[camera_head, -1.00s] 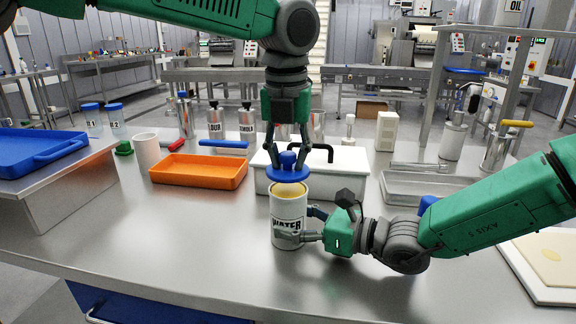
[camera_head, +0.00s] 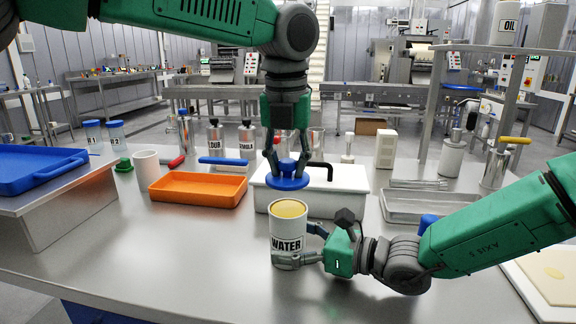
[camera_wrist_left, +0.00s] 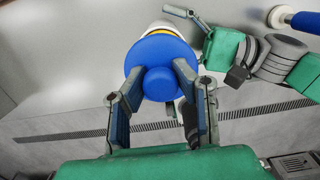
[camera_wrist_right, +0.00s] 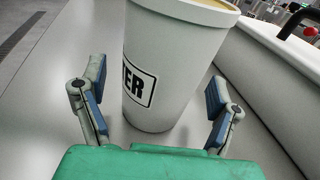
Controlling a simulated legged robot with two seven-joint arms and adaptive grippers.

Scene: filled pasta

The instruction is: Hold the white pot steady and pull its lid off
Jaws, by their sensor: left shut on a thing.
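The white pot (camera_head: 288,225), labelled WATER, stands upright on the steel table, open at the top with a pale yellow inside. Its blue lid (camera_head: 287,182) hangs above and apart from the rim. My left gripper (camera_head: 287,160) points down and is shut on the lid's knob; the left wrist view shows the lid (camera_wrist_left: 160,52) between its fingers. My right gripper (camera_head: 303,246) is low at the pot's right side, its fingers on either side of the pot. In the right wrist view, a gap shows between the left finger and the pot (camera_wrist_right: 165,70).
A white container (camera_head: 340,185) with a black handle stands close behind the pot. An orange tray (camera_head: 195,190) lies left, a blue tray (camera_head: 40,165) far left and a metal tray (camera_head: 415,208) right. The table front left is clear.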

